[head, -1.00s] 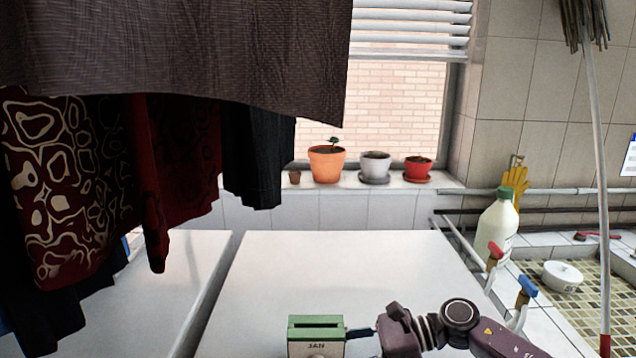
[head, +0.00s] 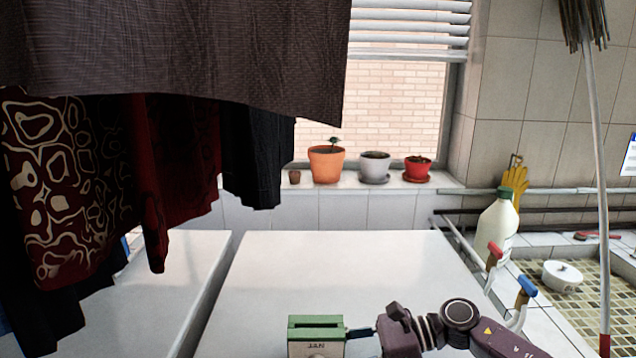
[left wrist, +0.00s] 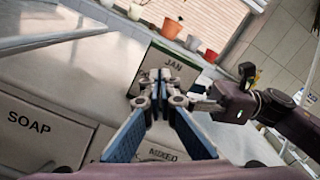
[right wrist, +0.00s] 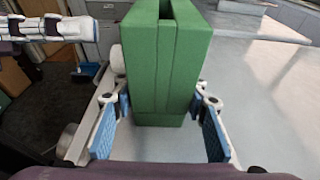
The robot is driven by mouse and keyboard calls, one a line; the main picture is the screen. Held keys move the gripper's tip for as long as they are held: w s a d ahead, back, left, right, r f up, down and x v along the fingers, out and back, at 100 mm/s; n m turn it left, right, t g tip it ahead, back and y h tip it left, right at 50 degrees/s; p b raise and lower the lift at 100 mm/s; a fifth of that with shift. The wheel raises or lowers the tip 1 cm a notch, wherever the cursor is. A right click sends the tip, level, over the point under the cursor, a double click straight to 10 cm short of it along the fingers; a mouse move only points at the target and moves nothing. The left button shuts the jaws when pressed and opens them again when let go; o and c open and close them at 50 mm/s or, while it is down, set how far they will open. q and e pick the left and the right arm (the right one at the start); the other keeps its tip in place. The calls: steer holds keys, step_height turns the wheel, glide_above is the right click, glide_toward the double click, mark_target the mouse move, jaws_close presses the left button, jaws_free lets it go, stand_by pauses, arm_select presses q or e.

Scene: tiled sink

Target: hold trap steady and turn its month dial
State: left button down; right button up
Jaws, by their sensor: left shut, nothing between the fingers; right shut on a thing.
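The trap (head: 316,325) is a green-topped box with a pale front reading JAN, at the bottom centre of the head view. A dial shows only partly at the frame's lower edge. My right gripper (right wrist: 163,97) is shut on the trap, with the green body (right wrist: 165,60) between its fingers in the right wrist view. My left gripper (left wrist: 157,80) is shut and empty in the left wrist view. Its fingertips are in front of the trap's JAN face (left wrist: 178,64) and hide the dial. I cannot tell whether they touch it.
The white worktop (head: 330,270) around the trap is largely clear. Drawers marked SOAP (left wrist: 30,122) and MIXED are below. Dark clothes (head: 180,60) hang at the left. Flower pots (head: 326,165) stand on the sill. A white bottle (head: 497,225) and taps (head: 525,290) are at the right.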

arm_select(q)
steer(key=shift+w, duration=1.45)
steer(key=shift+s+d+f, duration=0.1)
steer(key=shift+f, duration=0.2)
arm_select(e)
steer(key=shift+a, duration=0.1)
arm_select(q)
steer(key=shift+d+r, duration=0.15)
steer(key=shift+d, duration=0.3)
steer(key=shift+r, duration=0.1)
steer(key=shift+a+r, duration=0.15)
steer(key=shift+r, duration=0.1)
steer(key=s, duration=0.6)
steer(key=shift+r, duration=0.2)
